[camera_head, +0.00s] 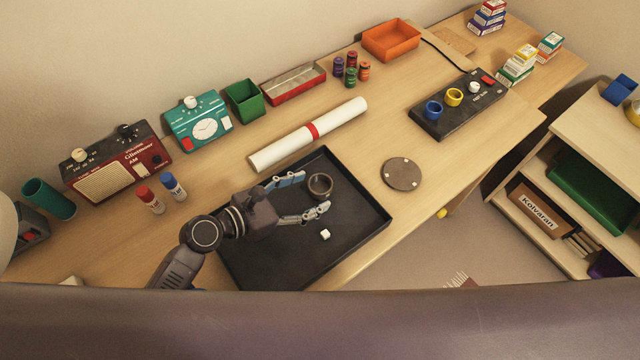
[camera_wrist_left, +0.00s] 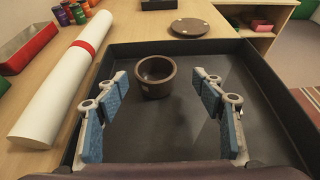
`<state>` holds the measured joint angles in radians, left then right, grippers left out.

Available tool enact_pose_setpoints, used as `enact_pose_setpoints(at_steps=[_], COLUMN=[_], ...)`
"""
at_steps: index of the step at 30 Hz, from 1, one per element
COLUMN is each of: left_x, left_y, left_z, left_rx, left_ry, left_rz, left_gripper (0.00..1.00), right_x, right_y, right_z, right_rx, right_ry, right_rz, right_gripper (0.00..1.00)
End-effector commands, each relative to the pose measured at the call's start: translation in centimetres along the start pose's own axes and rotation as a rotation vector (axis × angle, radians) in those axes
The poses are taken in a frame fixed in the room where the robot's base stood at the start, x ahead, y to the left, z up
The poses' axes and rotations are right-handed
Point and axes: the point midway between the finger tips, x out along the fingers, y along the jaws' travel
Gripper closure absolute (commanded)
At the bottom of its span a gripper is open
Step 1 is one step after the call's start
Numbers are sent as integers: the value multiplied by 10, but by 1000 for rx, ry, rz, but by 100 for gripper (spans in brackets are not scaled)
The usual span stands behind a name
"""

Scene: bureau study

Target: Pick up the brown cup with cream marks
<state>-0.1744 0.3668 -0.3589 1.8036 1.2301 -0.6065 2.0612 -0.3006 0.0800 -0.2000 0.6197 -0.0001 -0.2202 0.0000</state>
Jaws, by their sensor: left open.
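The brown cup (camera_head: 320,186) stands upright in the black tray (camera_head: 362,187), near its far side. It also shows in the left wrist view (camera_wrist_left: 155,78), with a small pale mark low on its side. My left gripper (camera_head: 304,195) is open, with its blue-padded fingers on either side of the space just before the cup. In the left wrist view the left gripper's fingertips (camera_wrist_left: 162,92) are wide apart and the cup sits between and slightly beyond them, nearer the left finger. The cup looks empty. My right gripper is out of view.
A small white cube (camera_head: 325,235) lies in the tray near the gripper. A white roll with a red band (camera_head: 308,134) lies beyond the tray. A round brown disc (camera_head: 402,174) lies to the right. Two marker-like bottles (camera_head: 172,186) stand left. The desk between disc and roll is clear.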

Motion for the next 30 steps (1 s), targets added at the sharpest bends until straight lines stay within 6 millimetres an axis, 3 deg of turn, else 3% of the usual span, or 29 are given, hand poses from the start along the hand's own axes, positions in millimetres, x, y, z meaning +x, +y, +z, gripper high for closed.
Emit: enact_pose_setpoints(at_steps=[9, 18, 30], left_x=[41, 45, 44], left_y=[5, 4, 4], left_z=[0, 0, 0], left_rx=[-1, 1, 1], left_ry=[-1, 0, 0], left_rz=[1, 0, 0], left_gripper=[38, 39, 83], right_x=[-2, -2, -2], right_y=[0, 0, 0], right_z=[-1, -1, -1], right_rx=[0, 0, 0], right_ry=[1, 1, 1], right_rz=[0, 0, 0], right_gripper=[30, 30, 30])
